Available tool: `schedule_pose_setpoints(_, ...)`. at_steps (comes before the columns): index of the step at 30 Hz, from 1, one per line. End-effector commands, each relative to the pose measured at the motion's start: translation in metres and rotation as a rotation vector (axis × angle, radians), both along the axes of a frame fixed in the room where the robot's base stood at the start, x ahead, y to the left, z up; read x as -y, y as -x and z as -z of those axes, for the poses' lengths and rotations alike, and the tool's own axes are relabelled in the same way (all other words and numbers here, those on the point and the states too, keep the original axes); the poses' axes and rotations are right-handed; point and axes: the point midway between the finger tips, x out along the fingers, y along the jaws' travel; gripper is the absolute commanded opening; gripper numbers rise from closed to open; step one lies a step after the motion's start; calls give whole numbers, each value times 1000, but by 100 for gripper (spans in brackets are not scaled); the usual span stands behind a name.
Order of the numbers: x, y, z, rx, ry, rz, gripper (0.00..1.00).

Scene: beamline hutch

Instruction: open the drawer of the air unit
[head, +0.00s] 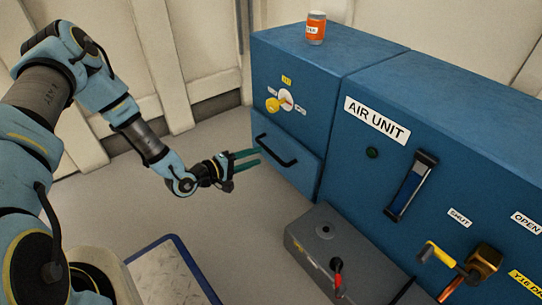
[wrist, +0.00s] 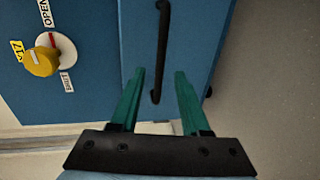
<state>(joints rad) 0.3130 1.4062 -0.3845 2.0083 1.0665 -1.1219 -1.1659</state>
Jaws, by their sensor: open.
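The blue air unit (head: 385,95) stands at the right of the head view. Its drawer (head: 292,172) is at the lower left of the unit, with a black bar handle (head: 276,150) across its front. My gripper (head: 258,157) is in front of the drawer, fingertips close to the handle's left part. In the wrist view my gripper (wrist: 160,72) is open, and the handle (wrist: 162,50) runs between the lines of the two green fingers. I cannot tell whether the fingertips reach past the bar. The drawer front (wrist: 195,40) looks nearly flush.
A yellow knob (head: 273,104) with a round dial sits above the drawer. An orange-labelled jar (head: 316,28) stands on top of the unit. A grey box (head: 325,240) with a red-handled lever is on the floor in front. Open floor lies left of the drawer.

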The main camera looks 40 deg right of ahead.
Motion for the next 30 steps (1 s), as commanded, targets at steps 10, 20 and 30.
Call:
schedule_pose_setpoints(10,56,3,14,1,0,1,46)
schedule_pose_setpoints(20,66,4,14,1,-1,-1,46)
schedule_pose_setpoints(30,66,4,14,1,-1,0,21)
